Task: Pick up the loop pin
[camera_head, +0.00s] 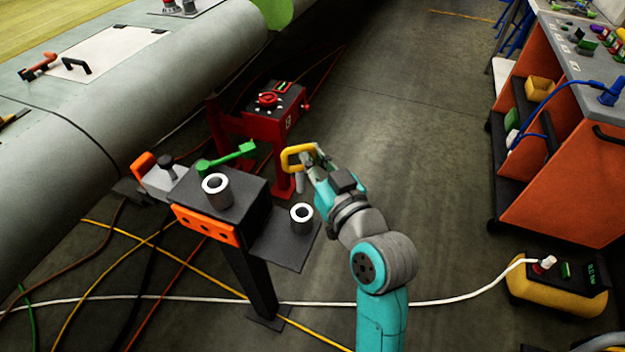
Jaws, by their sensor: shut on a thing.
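The loop pin (293,152) has a yellow loop handle and a grey shank that hangs down below it. My gripper (312,162) is shut on the loop pin and holds it in the air. The pin is above and just behind the small right shelf of a dark stand. My fingers hide part of the loop's right side. The shank's lower end hangs free beside my teal gripper body.
The dark stand (262,201) bears two grey hollow cylinders, the larger (216,192) on top and the smaller (302,218) on the shelf. A green lever (228,158) and a red box stand (268,112) are close behind. An orange cart (575,190) is right; open floor lies between.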

